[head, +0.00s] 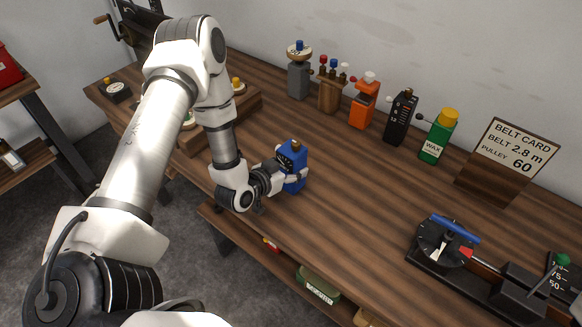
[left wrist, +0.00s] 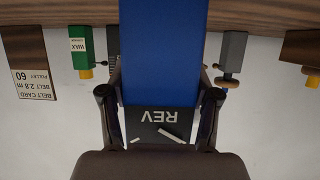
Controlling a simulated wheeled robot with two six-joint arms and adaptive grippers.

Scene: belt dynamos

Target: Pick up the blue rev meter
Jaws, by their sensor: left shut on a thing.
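The blue rev meter (head: 296,160) is an upright blue box with a dark dial face and a small brass-coloured top, near the front edge of the wooden table in the head view. My left gripper (head: 286,181) is shut on it, with fingers on both sides of its body. In the left wrist view the rev meter (left wrist: 163,50) fills the middle, upside down, with its dark REV label between the fingers of my left gripper (left wrist: 160,98). I cannot tell whether its base touches the table. My right gripper is not in view.
Behind stand a grey post (head: 299,80), a wooden rack (head: 329,95), an orange device (head: 362,110), a black meter (head: 400,118), a green wax bottle (head: 435,143) and a belt card (head: 515,147). A black dial fixture (head: 440,245) lies right. The table's middle is clear.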

